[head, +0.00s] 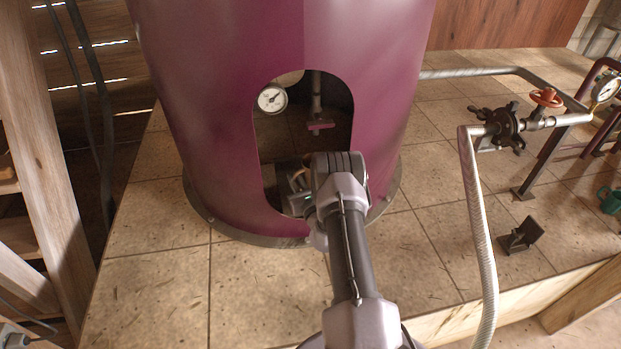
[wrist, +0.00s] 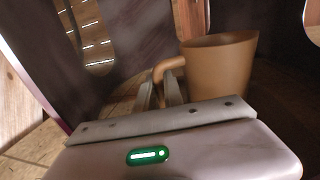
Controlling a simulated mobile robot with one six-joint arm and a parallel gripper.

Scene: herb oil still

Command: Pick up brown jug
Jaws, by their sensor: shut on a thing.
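The brown jug (wrist: 222,70) stands upright in the wrist view, just beyond my gripper and inside the purple housing. Its curved handle (wrist: 166,66) points left, toward my fingers. My gripper (wrist: 163,90) is shut on this handle, and the jug's body is to the right of the fingers. In the head view my arm reaches through the arched opening of the purple housing (head: 210,110). The jug is mostly hidden there by my wrist and the dark interior. I cannot tell whether the jug's base touches the floor.
The opening's edges surround my wrist closely. A round gauge (head: 271,98) and a small red valve handle (head: 320,126) are inside, above my wrist. To the right are a ribbed hose (head: 478,220), a red valve wheel (head: 547,97) and a black bracket (head: 521,237). The front tiles (head: 150,285) are clear.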

